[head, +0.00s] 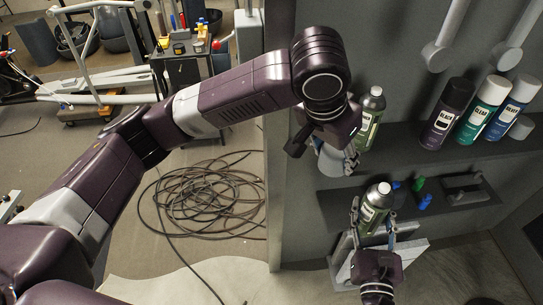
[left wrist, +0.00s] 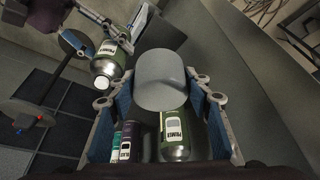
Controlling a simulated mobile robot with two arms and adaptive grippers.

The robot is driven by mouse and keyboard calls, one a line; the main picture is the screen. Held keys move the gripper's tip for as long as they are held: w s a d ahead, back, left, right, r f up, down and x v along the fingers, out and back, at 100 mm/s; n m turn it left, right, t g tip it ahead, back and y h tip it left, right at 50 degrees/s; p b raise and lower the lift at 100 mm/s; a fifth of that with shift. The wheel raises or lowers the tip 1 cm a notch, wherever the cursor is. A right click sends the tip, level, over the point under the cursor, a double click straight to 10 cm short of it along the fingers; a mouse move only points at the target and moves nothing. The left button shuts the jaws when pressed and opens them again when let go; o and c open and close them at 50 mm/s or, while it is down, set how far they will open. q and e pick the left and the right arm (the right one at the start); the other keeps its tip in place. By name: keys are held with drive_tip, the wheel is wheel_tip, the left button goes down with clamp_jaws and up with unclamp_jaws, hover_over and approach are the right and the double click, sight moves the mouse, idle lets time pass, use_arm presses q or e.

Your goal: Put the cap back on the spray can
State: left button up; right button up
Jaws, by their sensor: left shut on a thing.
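My left gripper (head: 347,160) is shut on a pale grey cap (left wrist: 160,78), held between its fingers in the left wrist view. The cap also shows partly behind the fingers in the head view (head: 328,160). My right gripper (head: 374,228) has its fingers around a green spray can (head: 376,205) with a white top and no cap on it. This can and the right gripper show at the upper left of the left wrist view (left wrist: 108,64). The cap is apart from the can, above and left of it in the head view.
Another green can (head: 371,112) stands on the upper shelf (head: 410,150) close to my left gripper. Purple, green and blue cans (head: 482,108) stand further right. Small blue and green items (head: 425,201) lie on the lower shelf. A coiled cable (head: 210,195) lies on the floor.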

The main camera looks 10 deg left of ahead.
sight(383, 188)
use_arm(q)
drive_tip(key=d+m, duration=0.1)
drive_tip(key=d, duration=0.2)
drive_tip(key=s+d+r+m, duration=0.1)
drive_tip(key=d, duration=0.3)
drive_tip(key=d+r+m, duration=0.1)
drive_tip(key=d, duration=0.2)
drive_tip(key=shift+s+d+g+h, duration=0.2)
drive_tip(key=shift+d+g+h, duration=0.15)
drive_tip(key=shift+g+h, duration=0.05)
drive_tip(key=shift+s+d+m, duration=0.1)
drive_tip(key=shift+d+m, duration=0.2)
drive_tip(key=shift+d, duration=0.15)
drive_tip(key=shift+f, duration=2.95)
drive_tip(key=shift+a+f, duration=0.1)
drive_tip(key=shift+f, duration=0.65)
drive_tip(key=o, duration=0.8)
drive_tip(key=o, duration=1)
drive_tip(key=shift+c, duration=0.2)
